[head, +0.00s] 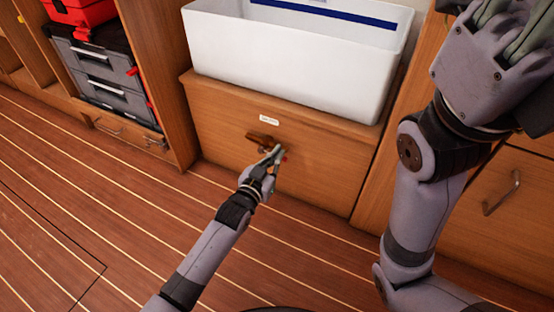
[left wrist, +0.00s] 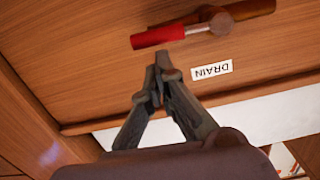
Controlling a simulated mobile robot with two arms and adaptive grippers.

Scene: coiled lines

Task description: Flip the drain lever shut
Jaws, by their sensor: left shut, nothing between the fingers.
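The drain lever has a red handle (left wrist: 158,36) joined to a round metal pivot (left wrist: 221,23) on a brown pipe-like part (left wrist: 250,9) in the left wrist view. In the head view the brown part (head: 258,139) shows on the wooden cabinet front, and a bit of red (head: 285,158) shows beside my left gripper; the rest of the handle is hidden. My left gripper (head: 275,153) is shut and empty at the lever. In the left wrist view its fingertips (left wrist: 163,62) are close to the red handle; I cannot tell whether they touch. My right gripper (head: 515,28) is raised at the upper right, partly cut off.
A DRAIN label (left wrist: 211,69) is on the panel near the lever. A white basin (head: 290,60) stands on the cabinet (head: 325,170). Grey cases (head: 100,70) sit on a shelf at left. A drawer handle (head: 502,193) is at right. The plank floor is clear.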

